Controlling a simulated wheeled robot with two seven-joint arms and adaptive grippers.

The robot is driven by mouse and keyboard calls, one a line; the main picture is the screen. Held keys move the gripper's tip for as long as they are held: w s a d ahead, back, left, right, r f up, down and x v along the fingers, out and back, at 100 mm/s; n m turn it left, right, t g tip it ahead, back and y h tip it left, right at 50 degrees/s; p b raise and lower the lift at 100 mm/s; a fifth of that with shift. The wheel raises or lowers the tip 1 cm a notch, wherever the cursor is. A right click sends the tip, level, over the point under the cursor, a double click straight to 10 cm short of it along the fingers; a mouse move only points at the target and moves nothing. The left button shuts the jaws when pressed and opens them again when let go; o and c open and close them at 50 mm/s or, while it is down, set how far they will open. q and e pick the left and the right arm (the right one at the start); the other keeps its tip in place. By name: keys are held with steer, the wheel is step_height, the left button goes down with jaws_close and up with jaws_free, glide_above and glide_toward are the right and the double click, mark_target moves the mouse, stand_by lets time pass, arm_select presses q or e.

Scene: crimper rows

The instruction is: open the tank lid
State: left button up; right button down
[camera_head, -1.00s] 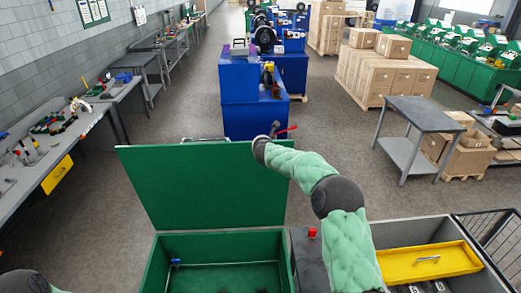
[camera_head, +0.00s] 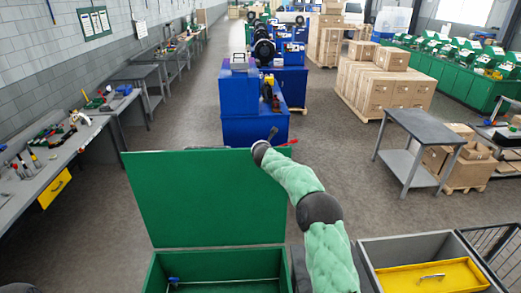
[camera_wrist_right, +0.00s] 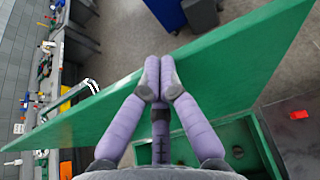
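The tank (camera_head: 154,270) is a green open box at the bottom middle of the head view. Its green lid (camera_head: 205,200) stands raised at the back of it, so the inside shows. My right arm reaches over the tank to the lid's upper right corner, where its gripper is largely hidden. In the right wrist view my right gripper (camera_wrist_right: 158,72) has its purple fingers drawn together, with the tips at the lid's (camera_wrist_right: 215,65) edge. I cannot tell whether the edge is between them.
A yellow lid or tray (camera_head: 435,277) with a handle sits in a grey bin right of the tank. A blue cabinet (camera_head: 255,128) stands behind the lid. A grey table (camera_head: 420,125) is at right and a long workbench (camera_head: 75,140) at left. Open floor lies between them.

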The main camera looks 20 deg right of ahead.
stand_by(0.3)
steer(key=v, duration=1.2)
stand_by(0.3)
